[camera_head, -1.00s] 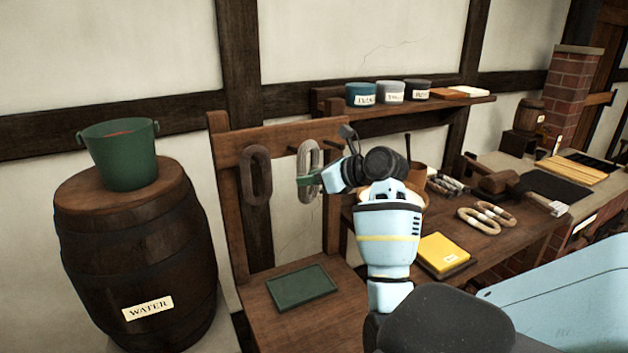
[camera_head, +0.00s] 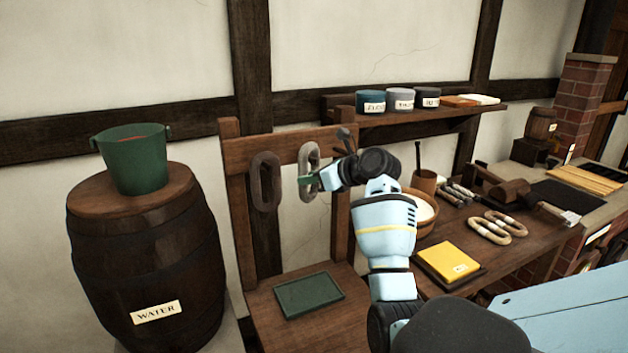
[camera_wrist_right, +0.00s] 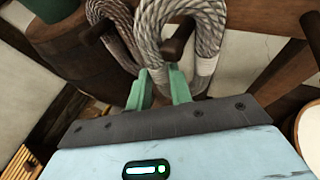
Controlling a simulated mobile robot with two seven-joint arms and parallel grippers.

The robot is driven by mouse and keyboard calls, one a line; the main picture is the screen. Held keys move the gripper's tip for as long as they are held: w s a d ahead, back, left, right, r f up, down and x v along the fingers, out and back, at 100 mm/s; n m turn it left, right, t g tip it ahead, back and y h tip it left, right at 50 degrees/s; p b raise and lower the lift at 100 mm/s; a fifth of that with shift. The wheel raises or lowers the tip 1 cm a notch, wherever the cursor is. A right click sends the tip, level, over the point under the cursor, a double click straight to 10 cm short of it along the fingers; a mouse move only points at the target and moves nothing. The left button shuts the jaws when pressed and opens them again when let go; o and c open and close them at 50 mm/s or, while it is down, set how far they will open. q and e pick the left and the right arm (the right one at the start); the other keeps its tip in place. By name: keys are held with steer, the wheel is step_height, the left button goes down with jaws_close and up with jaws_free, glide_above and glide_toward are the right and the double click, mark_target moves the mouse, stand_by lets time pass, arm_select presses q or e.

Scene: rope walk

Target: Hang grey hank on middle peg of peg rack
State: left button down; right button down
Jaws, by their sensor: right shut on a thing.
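The grey hank (camera_head: 309,165) is a pale rope loop hanging upright in front of the peg rack (camera_head: 231,200). My right gripper (camera_head: 306,181) is shut on its lower part; its green fingers (camera_wrist_right: 160,88) show in the wrist view. There the grey hank (camera_wrist_right: 207,45) surrounds a dark peg (camera_wrist_right: 178,40), which shows within the loop. Whether the rope rests on that peg cannot be told. A darker brown-grey hank (camera_head: 265,182) hangs on the peg to its left; it also shows in the wrist view (camera_wrist_right: 115,30). My left gripper is not in view.
A water barrel (camera_head: 145,255) with a green bucket (camera_head: 133,160) stands left of the rack. A green tray (camera_head: 309,295) lies below the pegs. A wall shelf (camera_head: 450,114) with pots is to the right, above a bench with tools, a yellow block (camera_head: 449,262) and small hanks (camera_head: 490,230).

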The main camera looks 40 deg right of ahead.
steer(key=shift+w+d+f, duration=0.2)
steer(key=shift+w+f, duration=0.1)
steer(key=shift+w, duration=0.25)
steer(key=shift+w+d+f, duration=0.15)
steer(key=shift+w+f, duration=0.1)
steer(key=shift+w, duration=0.25)
steer(key=c, duration=1.2)
jaws_free()
steer(key=shift+v, duration=3.9)
